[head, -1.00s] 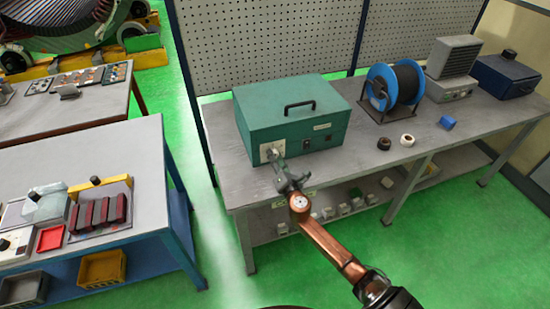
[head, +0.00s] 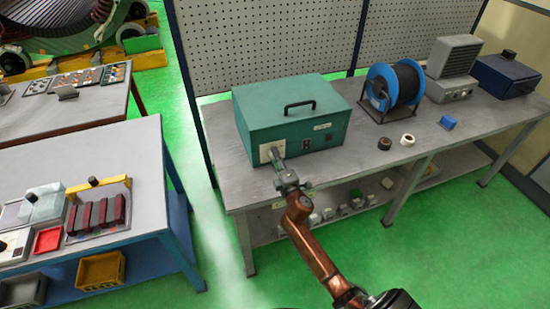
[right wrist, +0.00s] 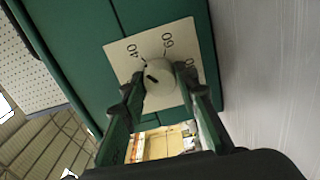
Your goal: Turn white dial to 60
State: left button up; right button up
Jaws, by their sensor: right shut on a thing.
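The white dial (right wrist: 160,78) sits on a pale square plate (right wrist: 120,45) on the front of the green box (head: 290,110). In the right wrist view the plate shows 40 and 60, with another number partly hidden by a finger. A dark mark on the dial points up and left, toward the 40 side rather than at 60. My right gripper (right wrist: 158,85) is shut on the dial, one finger on each side. In the head view my right gripper (head: 277,157) meets the box's front left and hides the dial. My left gripper is out of view.
The box stands on a grey bench (head: 225,175) against a pegboard. A blue cable reel (head: 394,88), a dark ring (head: 385,143), a white ring (head: 407,140) and a small blue block (head: 447,123) are to its right. Another table (head: 125,160) stands to the left.

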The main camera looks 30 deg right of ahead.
jog(key=m+p, duration=0.1)
jog(key=m, duration=0.2)
jog(key=shift+m, duration=0.4)
jog(key=m+p, duration=0.1)
jog(key=m, duration=0.1)
jog(key=shift+m, duration=0.4)
jog(key=m+p, duration=0.2)
jog(key=m, duration=0.2)
jog(key=shift+m+p, duration=0.55)
jog(key=shift+m, duration=0.65)
jog(key=shift+f, duration=0.15)
jog(key=o, duration=1.1)
jog(key=shift+o, duration=0.2)
